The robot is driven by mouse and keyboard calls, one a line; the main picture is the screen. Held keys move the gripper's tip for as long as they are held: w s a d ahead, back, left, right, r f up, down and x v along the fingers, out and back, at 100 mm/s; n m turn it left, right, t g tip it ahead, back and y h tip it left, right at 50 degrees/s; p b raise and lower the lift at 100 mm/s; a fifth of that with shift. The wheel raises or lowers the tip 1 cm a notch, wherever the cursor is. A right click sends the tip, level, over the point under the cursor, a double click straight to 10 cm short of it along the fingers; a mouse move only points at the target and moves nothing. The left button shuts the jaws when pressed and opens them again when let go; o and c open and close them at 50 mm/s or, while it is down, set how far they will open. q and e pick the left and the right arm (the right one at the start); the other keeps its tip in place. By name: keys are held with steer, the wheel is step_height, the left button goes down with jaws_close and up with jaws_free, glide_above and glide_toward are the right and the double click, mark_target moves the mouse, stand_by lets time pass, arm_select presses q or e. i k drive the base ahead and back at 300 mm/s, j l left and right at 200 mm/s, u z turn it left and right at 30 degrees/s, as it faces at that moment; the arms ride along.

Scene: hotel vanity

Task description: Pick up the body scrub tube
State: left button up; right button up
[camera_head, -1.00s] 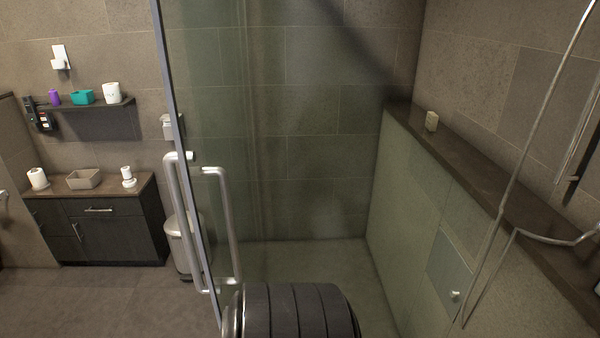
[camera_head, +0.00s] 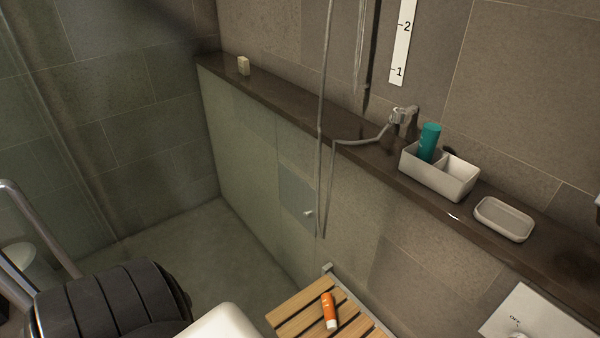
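An orange tube (camera_head: 329,310) with a white end lies on a slatted wooden seat (camera_head: 288,311) at the bottom centre. A teal bottle or tube (camera_head: 429,142) stands in the left compartment of a white two-part caddy (camera_head: 456,179) on the dark ledge. No label is legible, so I cannot tell by print which one is the body scrub. Neither of my grippers shows. A dark ribbed arm part and a white part, both seemingly mine, fill the lower left.
A shower hose (camera_head: 322,110) hangs before the ledge. A glass door handle (camera_head: 40,235) is at left. A white control panel (camera_head: 537,315) is at lower right.

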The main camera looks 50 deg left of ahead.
mark_target(328, 302)
steer(key=u, duration=1.1)
